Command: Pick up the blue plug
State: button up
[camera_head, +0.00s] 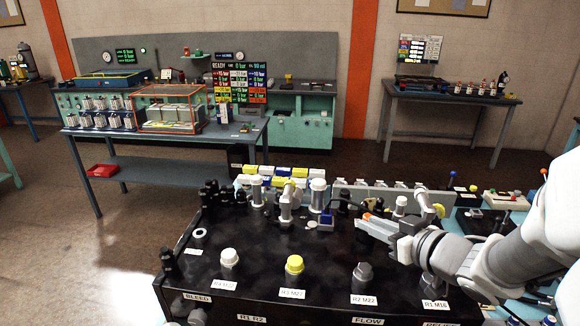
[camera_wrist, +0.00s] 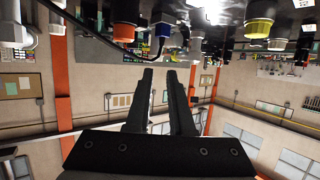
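A small dark blue block (camera_head: 326,219), which looks like the blue plug, is on the black bench top beside a silver upright fitting. A black hose curves from it toward the right.
The black bench (camera_head: 255,265) carries a white-capped fitting (camera_head: 229,262), a yellow-capped fitting (camera_head: 294,268) and a grey fitting (camera_head: 363,275) in front. Yellow, white and blue blocks (camera_head: 265,170) line the back.

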jog(key=b, duration=0.5)
send_near(327, 207)
jog(key=x, duration=0.4)
jog(key=shift+w+d+f, duration=0.1)
jog(key=shift+f, duration=0.1)
jog(key=shift+w+b, duration=0.3)
jog(key=shift+w, duration=0.1)
jog(key=b+x, duration=0.3)
jog(key=x, duration=0.1)
jog(key=shift+a+f, duration=0.25)
jog(key=shift+f, duration=0.05)
jog(key=shift+w+a+b, duration=0.2)
jog(key=shift+w+b, duration=0.15)
jog(key=shift+w, duration=0.1)
jog(key=shift+c, duration=0.3)
grip_shut()
